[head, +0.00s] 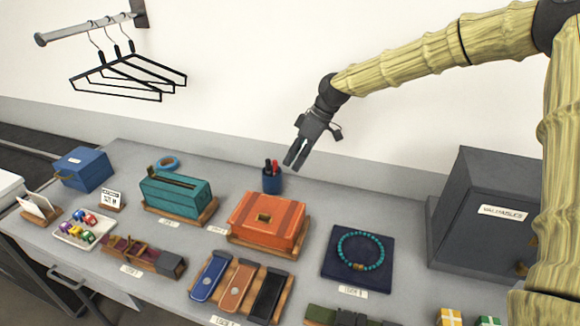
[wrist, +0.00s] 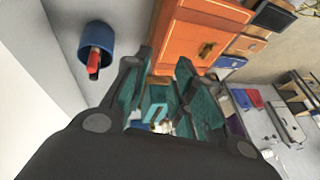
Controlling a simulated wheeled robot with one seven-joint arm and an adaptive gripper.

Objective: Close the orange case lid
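The orange case (head: 290,217) sits on a wooden base on the grey table, near the middle of the head view. Its top lies flat with a small brass-coloured piece at its centre, and I see no raised lid. In the wrist view the orange case (wrist: 190,35) shows at the top, just beyond the fingers, with the brass piece on its face. My gripper (head: 294,165) hangs above and behind the case, pointing down, apart from it. In the wrist view my gripper (wrist: 163,68) has its fingers parted with nothing held between them.
A blue pen cup (head: 271,182) stands behind the case, close below my gripper. A teal case (head: 176,196) is to the left. A bracelet on a navy pad (head: 340,268) and a dark valuables safe (head: 480,240) are to the right.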

